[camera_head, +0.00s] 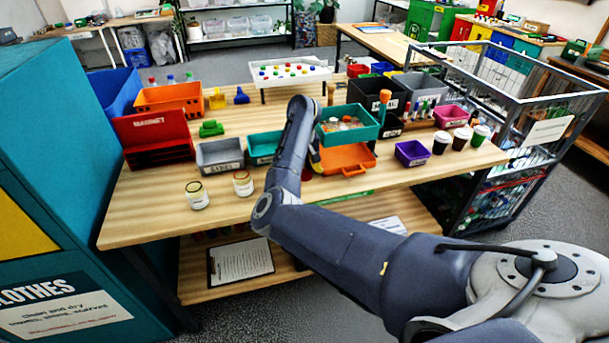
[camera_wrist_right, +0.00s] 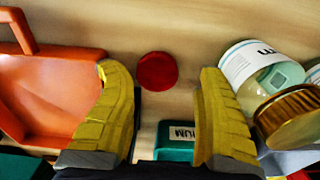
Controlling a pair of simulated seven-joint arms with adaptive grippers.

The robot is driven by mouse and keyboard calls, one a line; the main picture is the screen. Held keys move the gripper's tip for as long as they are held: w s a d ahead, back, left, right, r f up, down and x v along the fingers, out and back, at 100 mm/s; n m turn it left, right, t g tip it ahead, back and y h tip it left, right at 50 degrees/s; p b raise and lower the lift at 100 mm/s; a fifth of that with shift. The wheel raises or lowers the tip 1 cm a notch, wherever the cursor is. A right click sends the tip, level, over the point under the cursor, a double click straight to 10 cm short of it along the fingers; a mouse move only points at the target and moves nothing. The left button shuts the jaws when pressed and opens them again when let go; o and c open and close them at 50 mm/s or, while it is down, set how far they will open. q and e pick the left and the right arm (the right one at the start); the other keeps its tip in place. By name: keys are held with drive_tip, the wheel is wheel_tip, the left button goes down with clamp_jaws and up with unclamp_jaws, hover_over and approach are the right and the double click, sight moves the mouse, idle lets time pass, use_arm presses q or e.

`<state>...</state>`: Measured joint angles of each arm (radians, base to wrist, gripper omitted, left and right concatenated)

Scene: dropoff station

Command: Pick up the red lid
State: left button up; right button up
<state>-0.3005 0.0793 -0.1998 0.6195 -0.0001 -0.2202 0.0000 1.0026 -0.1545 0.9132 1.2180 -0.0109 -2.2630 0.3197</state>
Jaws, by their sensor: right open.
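The red lid (camera_wrist_right: 157,71) is a small round disc lying flat on the wooden table. In the right wrist view it shows in the gap between the two yellow fingers of my right gripper (camera_wrist_right: 163,80), and neither finger touches it. The gripper is open and empty, pointing down over the lid. In the head view, my arm mostly hides the right gripper (camera_head: 315,158); a small bit of the red lid (camera_head: 306,175) shows just below it. My left gripper is in neither view.
A teal bin (camera_wrist_right: 176,153) is below. The table's front edge (camera_head: 230,220) is clear.

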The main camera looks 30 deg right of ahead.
drive_tip(key=shift+o, duration=0.3)
drive_tip(key=shift+s+f, duration=0.35)
drive_tip(key=shift+f, duration=0.25)
drive_tip(key=shift+d, duration=0.15)
drive_tip(key=shift+c, duration=1.3)
drive_tip(key=shift+w+r, duration=0.1)
drive_tip(key=shift+w, duration=0.05)
drive_tip(key=c, duration=0.7)
drive_tip(key=shift+c, duration=0.6)
drive_tip(key=shift+r, duration=0.2)
